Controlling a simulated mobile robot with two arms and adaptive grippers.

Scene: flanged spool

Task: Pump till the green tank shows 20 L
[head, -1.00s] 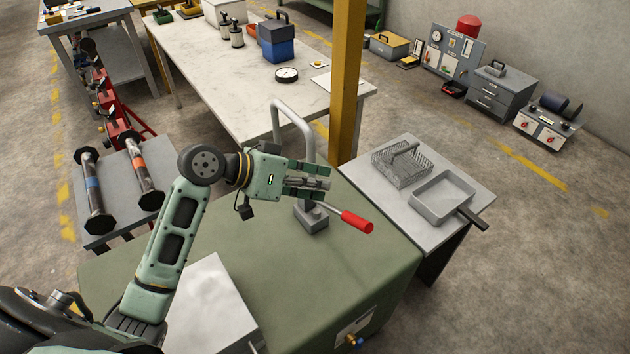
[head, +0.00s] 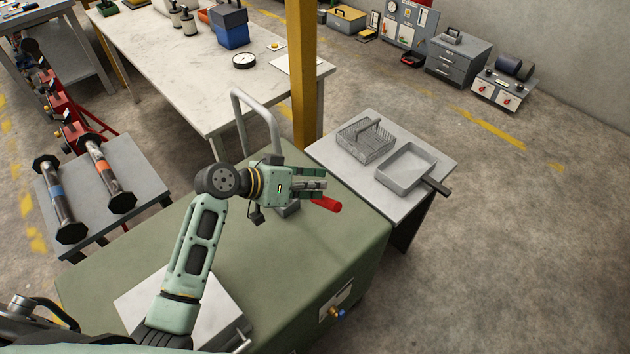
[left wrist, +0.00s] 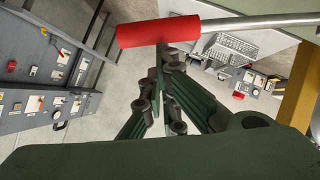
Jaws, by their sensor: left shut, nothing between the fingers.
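The green tank (head: 290,255) is the large box in front of me in the head view. A hand pump (head: 288,210) with a grey bent pipe (head: 262,105) stands on its top. The pump lever ends in a red grip (head: 327,205), just beyond and below my left fingers in the head view. My left gripper (head: 318,184) is shut and empty and hides part of the lever. In the left wrist view the red grip (left wrist: 158,33) lies across, just beyond the closed fingertips (left wrist: 163,52); I cannot tell if they touch. No litre reading is legible. My right gripper is out of view.
A side table (head: 330,150) with a wire basket (head: 366,140) and a grey pan (head: 408,170) stands right of the tank. A yellow post (head: 302,75) rises behind. A white plate (head: 150,300) lies on the tank. A long workbench (head: 190,75) is further back.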

